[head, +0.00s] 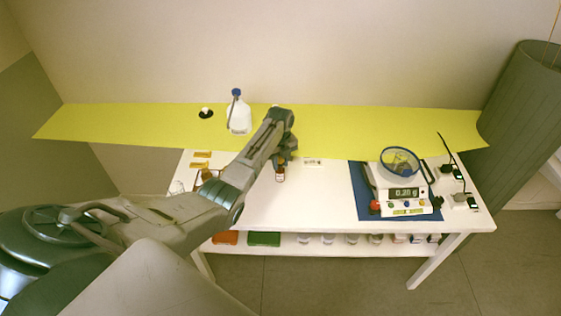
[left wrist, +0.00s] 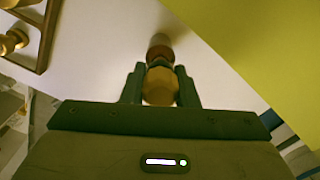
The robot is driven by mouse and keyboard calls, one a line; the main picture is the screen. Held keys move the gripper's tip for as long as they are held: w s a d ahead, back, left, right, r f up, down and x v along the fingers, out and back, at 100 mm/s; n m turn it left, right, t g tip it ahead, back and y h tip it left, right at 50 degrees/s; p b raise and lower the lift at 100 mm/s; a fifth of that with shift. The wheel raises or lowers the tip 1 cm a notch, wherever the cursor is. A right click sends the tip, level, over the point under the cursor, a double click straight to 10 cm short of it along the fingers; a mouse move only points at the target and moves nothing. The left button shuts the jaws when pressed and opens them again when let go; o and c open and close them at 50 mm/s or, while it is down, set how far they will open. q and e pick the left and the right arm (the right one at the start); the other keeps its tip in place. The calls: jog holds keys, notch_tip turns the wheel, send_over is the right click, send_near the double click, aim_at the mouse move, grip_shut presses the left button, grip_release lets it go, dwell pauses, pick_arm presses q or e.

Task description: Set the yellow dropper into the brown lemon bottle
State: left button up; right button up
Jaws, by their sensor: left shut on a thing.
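My left gripper (head: 283,159) is over the white table and shut on the yellow dropper (left wrist: 160,86), which shows between its fingers in the left wrist view. A brown bottle (head: 280,173) stands upright directly below the gripper in the head view. In the left wrist view a brown, rounded shape (left wrist: 160,52) lies just beyond the dropper, in line with it. I cannot tell whether the dropper's tip is inside the bottle; the bottle's neck is hidden. My right gripper is not in view.
Another brown bottle (head: 207,174) is left of my forearm, near a rack (left wrist: 43,35) that shows in the left wrist view. A scale (head: 404,197) on a blue mat (head: 364,204) stands at the right. Bare table lies between.

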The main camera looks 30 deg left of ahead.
pick_arm(q)
jog(key=shift+f, duration=0.2)
jog(key=o, duration=0.7)
notch_tip(320, 180, up, 7)
jog(key=p, duration=0.7)
jog(key=shift+r, duration=0.1)
dwell(0.3)
